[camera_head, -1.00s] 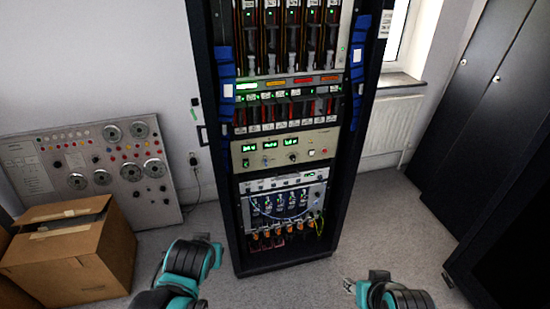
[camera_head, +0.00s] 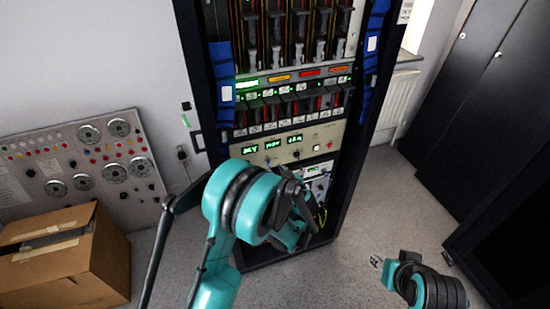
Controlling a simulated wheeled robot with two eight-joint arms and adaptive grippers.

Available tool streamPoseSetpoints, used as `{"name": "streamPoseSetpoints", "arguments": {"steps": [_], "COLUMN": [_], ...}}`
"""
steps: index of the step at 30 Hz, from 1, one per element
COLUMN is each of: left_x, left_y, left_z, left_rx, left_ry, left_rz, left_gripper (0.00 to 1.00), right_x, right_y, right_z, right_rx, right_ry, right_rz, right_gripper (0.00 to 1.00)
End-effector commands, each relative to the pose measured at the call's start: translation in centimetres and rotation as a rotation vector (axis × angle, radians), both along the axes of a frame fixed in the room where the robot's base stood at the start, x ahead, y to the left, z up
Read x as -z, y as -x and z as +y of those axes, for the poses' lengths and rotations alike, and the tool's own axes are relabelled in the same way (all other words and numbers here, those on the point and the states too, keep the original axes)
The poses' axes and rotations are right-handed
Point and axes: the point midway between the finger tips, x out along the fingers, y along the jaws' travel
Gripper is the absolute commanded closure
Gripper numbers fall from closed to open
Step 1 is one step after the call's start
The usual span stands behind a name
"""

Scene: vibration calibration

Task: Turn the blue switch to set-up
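The tall black equipment rack (camera_head: 193,60) stands in the middle of the head view. Its beige panel (camera_head: 322,138) carries green lit displays and several small knobs. The blue switch is too small to single out with certainty. My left gripper (camera_head: 298,200) is raised in front of the rack, just below the beige panel, and it hides much of the lower units. Its dark fingers are partly hidden by its own wrist, and the opening between them is unclear. My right gripper (camera_head: 376,262) is low at the right, over the floor and away from the rack. Its fingertips are tiny in view.
A cardboard box (camera_head: 85,265) stands on the floor at the left, in front of a grey panel with dials (camera_head: 75,160). Dark cabinets (camera_head: 465,100) stand at the right, and a white radiator (camera_head: 400,100) is behind. Grey floor is free between rack and cabinets.

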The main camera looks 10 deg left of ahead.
Motion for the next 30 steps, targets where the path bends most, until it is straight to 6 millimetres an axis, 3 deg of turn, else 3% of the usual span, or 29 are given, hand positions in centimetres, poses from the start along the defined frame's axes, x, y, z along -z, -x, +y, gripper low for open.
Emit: {"name": "streamPoseSetpoints", "arguments": {"steps": [15,26,29,30], "left_x": [2.9,2.9,2.9,2.9], "left_y": [-5.4,-5.9,-5.8,-5.8], "left_z": [3.7,4.0,4.0,4.0], "left_rx": [-0.002,-0.001,-0.001,-0.001], "left_ry": [0.0,-0.001,-0.001,-0.001], "left_rz": [-0.001,-0.001,-0.001,-0.001], "left_gripper": [0.72,0.72,0.98,1.0], "right_x": [2.3,2.4,2.4,2.4], "right_y": [0.0,0.0,0.0,0.0], "right_z": [0.0,0.0,0.0,0.0], "right_rx": [0.0,0.0,0.0,0.0], "right_ry": [0.0,0.0,0.0,0.0], "right_rz": [0.0,0.0,0.0,0.0], "right_gripper": [0.6,0.6,0.6,0.6]}}
